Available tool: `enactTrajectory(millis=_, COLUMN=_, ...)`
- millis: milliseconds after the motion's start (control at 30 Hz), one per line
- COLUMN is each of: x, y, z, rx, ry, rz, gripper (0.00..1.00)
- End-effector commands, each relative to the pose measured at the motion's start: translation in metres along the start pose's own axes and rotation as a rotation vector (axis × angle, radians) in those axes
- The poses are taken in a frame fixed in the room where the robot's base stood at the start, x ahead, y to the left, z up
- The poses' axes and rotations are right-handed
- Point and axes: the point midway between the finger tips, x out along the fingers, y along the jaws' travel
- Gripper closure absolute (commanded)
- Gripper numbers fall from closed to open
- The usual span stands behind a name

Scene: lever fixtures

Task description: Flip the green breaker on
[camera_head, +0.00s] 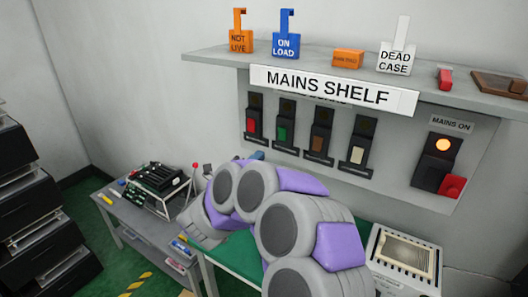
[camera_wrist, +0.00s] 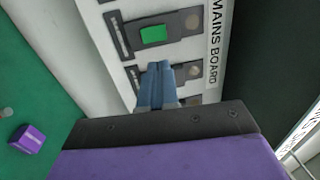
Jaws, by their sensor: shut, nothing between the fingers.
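The green breaker (camera_head: 282,133) is second from the left in the row on the grey wall board. Its green toggle sits low in a dark housing, and the round lamp above it is unlit. In the wrist view the green toggle (camera_wrist: 153,34) is near the top, unobstructed. My gripper (camera_wrist: 160,66) has its blue fingers together and empty. The fingertips are below the green breaker in that picture, in front of the neighbouring housing, whose toggle they hide. No contact with the green toggle shows. In the head view, my arm hides most of the gripper.
Red (camera_head: 251,124), brown (camera_head: 318,143) and cream (camera_head: 357,155) breakers flank the green one. A mains switch (camera_head: 436,165) with a lit orange lamp is at right. The mains shelf (camera_head: 222,54) overhangs the board. A side table (camera_head: 130,222) stands at lower left.

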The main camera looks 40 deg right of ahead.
Motion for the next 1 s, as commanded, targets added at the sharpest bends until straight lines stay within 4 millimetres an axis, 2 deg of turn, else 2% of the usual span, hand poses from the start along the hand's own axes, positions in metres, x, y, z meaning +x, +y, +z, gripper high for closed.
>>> enactTrajectory(millis=400, x=0.081, y=0.0, z=-0.002, rx=0.001, ry=0.007, rz=-0.003, gripper=1.0)
enactTrajectory(millis=600, x=0.111, y=0.002, z=-0.002, rx=-0.001, ry=0.004, rz=-0.002, gripper=1.0)
enactTrajectory(millis=800, x=0.125, y=0.0, z=-0.001, rx=0.0, ry=0.001, rz=-0.001, gripper=1.0)
enactTrajectory(millis=1000, x=0.127, y=0.0, z=-0.001, rx=0.001, ry=0.0, rz=0.0, gripper=1.0)
